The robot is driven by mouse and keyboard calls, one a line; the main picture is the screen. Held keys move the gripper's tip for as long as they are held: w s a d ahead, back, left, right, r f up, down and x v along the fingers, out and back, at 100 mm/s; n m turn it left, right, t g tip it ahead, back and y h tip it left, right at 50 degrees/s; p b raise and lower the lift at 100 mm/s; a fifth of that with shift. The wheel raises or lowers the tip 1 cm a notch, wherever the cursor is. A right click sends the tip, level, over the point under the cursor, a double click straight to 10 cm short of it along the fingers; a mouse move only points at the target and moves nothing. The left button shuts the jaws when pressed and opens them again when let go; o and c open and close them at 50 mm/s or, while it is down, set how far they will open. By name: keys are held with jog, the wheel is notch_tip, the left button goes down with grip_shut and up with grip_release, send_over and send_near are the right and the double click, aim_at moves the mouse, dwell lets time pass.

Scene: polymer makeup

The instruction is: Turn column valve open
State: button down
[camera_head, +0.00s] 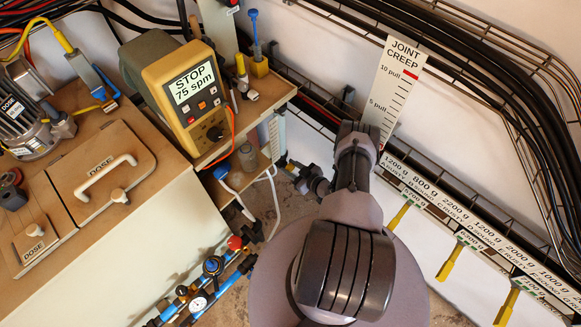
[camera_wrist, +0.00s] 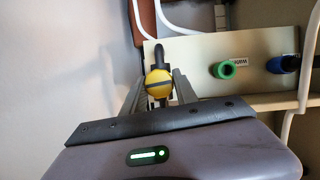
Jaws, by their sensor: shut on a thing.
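A yellow valve handle (camera_wrist: 158,84) with a dark band and a dark stem shows in the wrist view. It looks like the column valve, but I see no label on it. My gripper (camera_wrist: 158,90) has one finger on each side of the handle and is shut on it. In the head view my gripper (camera_head: 296,174) points left beside the wooden bench, low near the wall.
In the wrist view a green knob (camera_wrist: 224,70) and a blue knob (camera_wrist: 283,64) sit on a pale panel to the right. In the head view a yellow pump controller (camera_head: 187,92) reads "STOP 75 spm". Pipes with a gauge (camera_head: 198,303) run below.

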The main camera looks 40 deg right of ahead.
jog(key=shift+n+h+p, duration=0.6)
jog(key=shift+n+h, duration=0.5)
jog(key=shift+n, duration=0.4)
jog(key=c, duration=1)
grip_release()
jog(key=shift+w+a, duration=0.1)
jog(key=p+v, duration=0.2)
jog(key=v, duration=0.4)
jog(key=p+v, duration=0.2)
jog(key=v, duration=0.4)
jog(key=shift+f, duration=0.25)
